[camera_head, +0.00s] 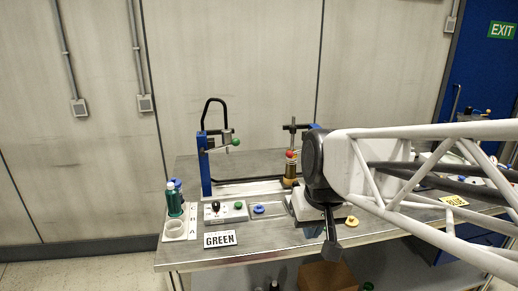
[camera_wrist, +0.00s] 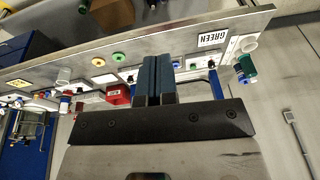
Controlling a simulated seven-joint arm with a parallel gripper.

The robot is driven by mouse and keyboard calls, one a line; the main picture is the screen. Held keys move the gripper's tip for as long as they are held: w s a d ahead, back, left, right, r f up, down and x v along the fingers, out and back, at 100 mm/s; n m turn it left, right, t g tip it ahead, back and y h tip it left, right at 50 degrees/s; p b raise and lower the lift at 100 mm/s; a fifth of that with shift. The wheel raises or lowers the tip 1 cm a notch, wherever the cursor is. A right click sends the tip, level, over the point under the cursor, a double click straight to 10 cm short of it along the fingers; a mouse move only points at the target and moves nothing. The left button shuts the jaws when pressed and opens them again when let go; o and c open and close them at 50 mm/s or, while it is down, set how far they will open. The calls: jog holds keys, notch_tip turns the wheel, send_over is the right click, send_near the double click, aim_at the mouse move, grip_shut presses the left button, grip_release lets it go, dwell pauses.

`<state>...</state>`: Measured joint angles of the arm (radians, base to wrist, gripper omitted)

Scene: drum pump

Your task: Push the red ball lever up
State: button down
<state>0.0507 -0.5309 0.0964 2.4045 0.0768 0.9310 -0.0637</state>
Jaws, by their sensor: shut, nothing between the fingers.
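The red ball (camera_head: 290,154) of a lever shows in the head view, above a brass-coloured part on the right side of the pump fixture. A second lever with a green ball (camera_head: 236,142) is on the blue post (camera_head: 206,165) to its left. My gripper shows in the wrist view (camera_wrist: 158,60), with its two dark blue fingers side by side, shut and empty. In the head view my wrist is in front and to the right of the red ball, apart from it in the picture. My arm hides part of the fixture. I cannot make out the red ball in the wrist view.
The metal table (camera_head: 190,258) carries a white control box (camera_head: 226,211), a GREEN sign (camera_head: 220,239), a green bottle (camera_head: 174,199), and blue (camera_head: 259,209) and yellow (camera_head: 351,221) knobs. A labelled red box (camera_wrist: 118,94) shows near my fingers in the wrist view.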

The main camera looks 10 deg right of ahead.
aim_at(291, 152)
jog(key=w+d+r+t+y, duration=0.15)
jog(key=w+d, duration=0.25)
jog(key=w, duration=0.8)
jog(key=w+d+r, duration=0.2)
jog(key=w+d, duration=0.1)
jog(key=w, duration=0.8)
jog(key=w+d+r+y, duration=0.15)
jog(key=w+d, duration=0.25)
jog(key=w, duration=0.8)
jog(key=w+d+f, duration=0.1)
jog(key=w+d, duration=0.2)
jog(key=w, duration=0.3)
jog(key=w+d+f+t, duration=0.1)
jog(key=w+d, duration=0.3)
jog(key=w, duration=0.1)
jog(key=shift+w+d+m, duration=0.15)
jog(key=shift+w+m, duration=0.25)
jog(key=shift+f, duration=0.1)
jog(key=x, duration=1.3)
jog(key=shift+w+a+f, duration=0.2)
jog(key=shift+w+a, duration=0.05)
jog(key=shift+w, duration=0.15)
jog(key=shift+f, duration=0.2)
